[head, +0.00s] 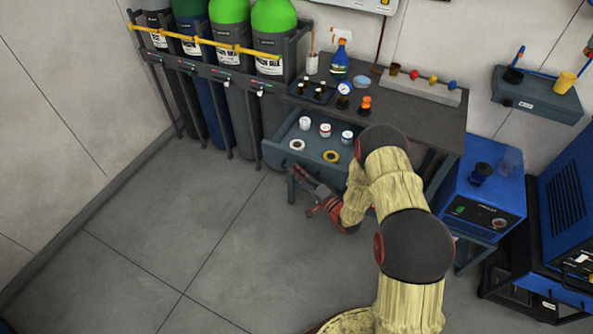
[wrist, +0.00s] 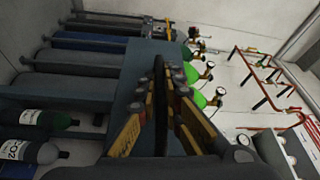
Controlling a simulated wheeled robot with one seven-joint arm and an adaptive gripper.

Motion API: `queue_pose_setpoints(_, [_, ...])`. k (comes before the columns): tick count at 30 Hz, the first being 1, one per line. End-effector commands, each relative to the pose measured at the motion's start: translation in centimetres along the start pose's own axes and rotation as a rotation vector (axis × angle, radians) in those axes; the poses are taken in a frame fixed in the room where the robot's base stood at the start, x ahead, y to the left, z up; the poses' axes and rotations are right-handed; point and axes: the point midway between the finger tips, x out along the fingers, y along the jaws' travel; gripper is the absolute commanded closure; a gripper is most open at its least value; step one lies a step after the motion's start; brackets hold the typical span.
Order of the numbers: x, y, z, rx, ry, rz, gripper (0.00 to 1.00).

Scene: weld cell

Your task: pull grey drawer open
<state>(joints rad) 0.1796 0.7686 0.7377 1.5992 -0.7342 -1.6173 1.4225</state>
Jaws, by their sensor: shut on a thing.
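The grey drawer (head: 314,145) stands pulled out from under the dark workbench top (head: 415,118) in the head view. Several small jars and two rings, one white and one yellow, lie in it.
Gas cylinders (head: 235,100) stand in a rack left of the bench. A spray bottle (head: 340,55) and small items stand on the bench. A blue machine (head: 485,190) is at the right. The floor (head: 220,240) in front is clear.

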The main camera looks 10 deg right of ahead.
Motion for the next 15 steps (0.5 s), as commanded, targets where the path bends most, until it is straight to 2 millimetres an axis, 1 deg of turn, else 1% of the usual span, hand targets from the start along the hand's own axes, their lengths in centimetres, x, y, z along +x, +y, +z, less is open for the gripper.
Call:
queue_pose_setpoints(5, [-0.15, 0.24, 0.08, 0.002, 0.001, 0.005, 1.0])
queue_pose_setpoints(6, [-0.15, 0.25, 0.08, 0.002, 0.0, 0.005, 0.91])
queue_pose_setpoints(15, [-0.07, 0.12, 0.03, 0.001, 0.0, 0.002, 0.74])
